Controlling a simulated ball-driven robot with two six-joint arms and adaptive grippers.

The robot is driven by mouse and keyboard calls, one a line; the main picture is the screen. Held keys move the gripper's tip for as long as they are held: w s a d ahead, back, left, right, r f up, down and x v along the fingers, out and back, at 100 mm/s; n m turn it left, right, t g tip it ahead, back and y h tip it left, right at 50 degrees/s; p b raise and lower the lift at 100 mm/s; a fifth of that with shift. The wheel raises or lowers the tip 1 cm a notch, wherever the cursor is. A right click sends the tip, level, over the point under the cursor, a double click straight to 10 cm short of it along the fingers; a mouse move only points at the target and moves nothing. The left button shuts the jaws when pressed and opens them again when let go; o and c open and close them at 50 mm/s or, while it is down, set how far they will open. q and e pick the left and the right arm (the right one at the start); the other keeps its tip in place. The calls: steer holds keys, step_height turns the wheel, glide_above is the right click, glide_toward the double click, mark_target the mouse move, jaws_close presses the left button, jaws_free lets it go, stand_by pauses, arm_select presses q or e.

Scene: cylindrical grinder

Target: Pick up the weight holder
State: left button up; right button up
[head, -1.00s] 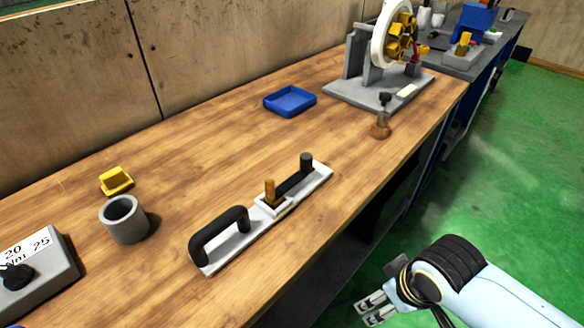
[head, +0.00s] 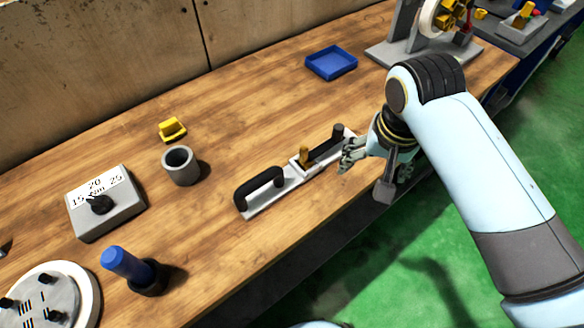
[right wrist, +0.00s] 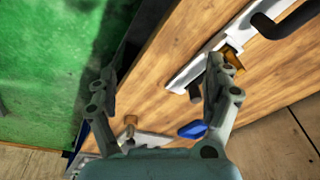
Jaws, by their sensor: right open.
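A long pale bar (head: 270,196) with a black loop handle, a brass peg and a black post lies flat on the wooden bench. I take this to be the weight holder, though no label shows it. My right gripper (head: 368,165) is open and empty, just right of the bar's far end, by the bench's front edge. In the right wrist view the bar (right wrist: 205,62) passes beside one finger, not between the two fingertips of the gripper (right wrist: 160,68). The finger partly covers the bar there. My left gripper is out of view.
A grey cup (head: 180,167), a yellow block (head: 172,128), a grey dial box (head: 105,205) and a blue-handled tool (head: 128,265) stand left on the bench. A blue tray (head: 331,63) and a grey machine stand (head: 385,52) are at the back. Bench is clear between bar and tray.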

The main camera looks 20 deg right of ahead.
steer(key=w+a+f+m, duration=0.3)
steer(key=w+a+m, duration=0.15)
steer(key=w, duration=0.45)
steer(key=m+g, duration=0.2)
steer(key=m, duration=0.1)
glide_toward(296, 167)
steer(key=shift+y, duration=0.3)
step_height(296, 167, down, 4)
steer(key=b, duration=0.3)
steer(key=shift+w+d+f, duration=0.1)
steer(key=shift+w+f, duration=0.05)
steer(key=shift+f, duration=0.1)
steer(key=f+b, duration=0.6)
steer(key=shift+s+d, duration=0.15)
steer(key=shift+s, duration=0.25)
steer(key=shift+r, duration=0.15)
steer(key=shift+c, duration=0.2)
steer(key=c, duration=1.6)
steer(key=shift+w+r, duration=0.1)
jaws_close()
